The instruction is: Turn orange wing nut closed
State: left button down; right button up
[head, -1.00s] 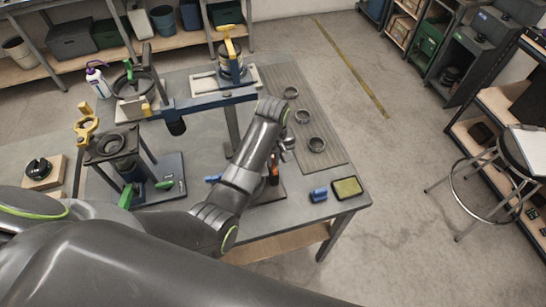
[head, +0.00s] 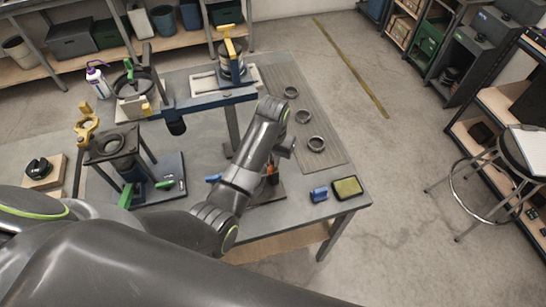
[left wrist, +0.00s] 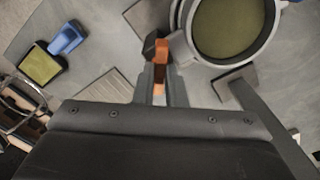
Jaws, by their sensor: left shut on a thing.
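The orange wing nut (left wrist: 160,52) shows in the left wrist view, with a dark end, beside the rim of a round grey frame (left wrist: 272,30) with an olive-green inside. My left gripper (left wrist: 160,84) is shut on the wing nut, its two fingers on either side of the orange part. In the head view a small bit of the orange wing nut (head: 272,176) shows beside my forearm. My arm hides most of the frame and the fingertips there. My right gripper is not in view.
A blue block (head: 319,194) and a green-topped pad (head: 347,188) lie at the table's near right corner. Several metal rings (head: 316,144) lie on a ribbed mat. Other lever frames with a blue beam (head: 205,102) stand left and behind my arm.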

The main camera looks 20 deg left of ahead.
pick_arm(q)
jog(key=m, duration=0.5)
jog(key=shift+m, duration=2.6)
jog(key=c, duration=1.5)
grip_release()
